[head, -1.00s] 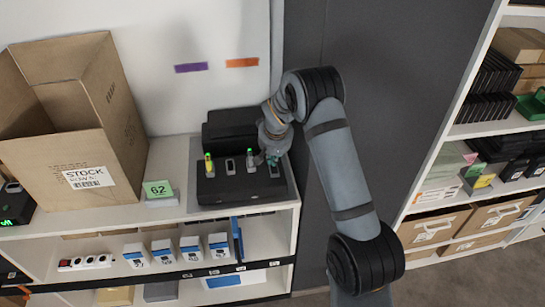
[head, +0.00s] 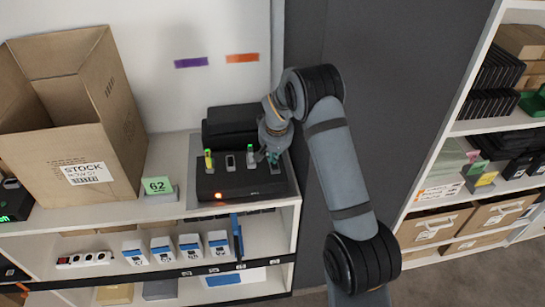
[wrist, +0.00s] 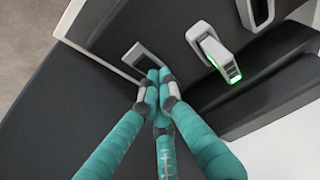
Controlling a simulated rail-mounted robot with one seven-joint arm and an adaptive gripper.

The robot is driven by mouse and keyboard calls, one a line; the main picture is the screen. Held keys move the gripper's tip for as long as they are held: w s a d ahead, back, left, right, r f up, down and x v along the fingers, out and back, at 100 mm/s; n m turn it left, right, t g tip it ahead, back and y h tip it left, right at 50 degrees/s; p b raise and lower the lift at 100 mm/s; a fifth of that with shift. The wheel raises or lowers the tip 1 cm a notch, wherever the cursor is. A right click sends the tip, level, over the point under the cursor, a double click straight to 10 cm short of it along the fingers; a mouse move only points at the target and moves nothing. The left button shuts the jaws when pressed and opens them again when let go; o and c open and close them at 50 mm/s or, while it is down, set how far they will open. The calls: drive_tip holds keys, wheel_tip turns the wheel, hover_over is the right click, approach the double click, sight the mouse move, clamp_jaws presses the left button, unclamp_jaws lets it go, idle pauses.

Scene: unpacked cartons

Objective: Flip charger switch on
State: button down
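The charger (head: 240,184) is a black box with a row of bays, standing on the white shelf; an orange light (head: 219,196) glows at its front left. A yellow device (head: 208,160) and a grey device with a green light (head: 250,158) stand in bays. My gripper (head: 272,158) is at the charger's right end. In the wrist view its teal fingertips (wrist: 158,82) are together at a grey-framed recess (wrist: 141,57), partly covering it. Nothing shows held between them. Whether they touch the recess is unclear. The green-lit device (wrist: 216,54) stands beside them.
A large open carton (head: 75,120) and a green card marked 62 (head: 157,186) stand left of the charger. A dark wall panel (head: 385,90) is behind my arm. Boxed goods (head: 190,246) fill the shelf below. Another stocked rack (head: 500,130) stands at right.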

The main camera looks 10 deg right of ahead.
drive_tip(key=shift+s+r+b, duration=0.1)
drive_tip(key=shift+s+b, duration=0.25)
drive_tip(key=shift+s, duration=0.4)
drive_tip(key=shift+w, duration=0.1)
drive_tip(key=r+p, duration=0.2)
drive_tip(key=r, duration=0.1)
drive_tip(key=r+p, duration=0.1)
drive_tip(key=r, duration=0.1)
drive_tip(key=shift+w+a, duration=0.1)
drive_tip(key=shift+w, duration=0.15)
drive_tip(key=w+b+v, duration=0.1)
drive_tip(key=b+v, duration=0.1)
drive_tip(key=v, duration=0.7)
drive_tip(key=shift+w+r+b, duration=0.25)
drive_tip(key=shift+w+b, duration=0.05)
drive_tip(key=shift+w, duration=0.1)
hover_over(273, 165)
wheel_tip(273, 165, down, 9)
drive_tip(key=shift+a+f, duration=0.1)
drive_tip(key=b+v, duration=0.1)
drive_tip(key=v, duration=0.6)
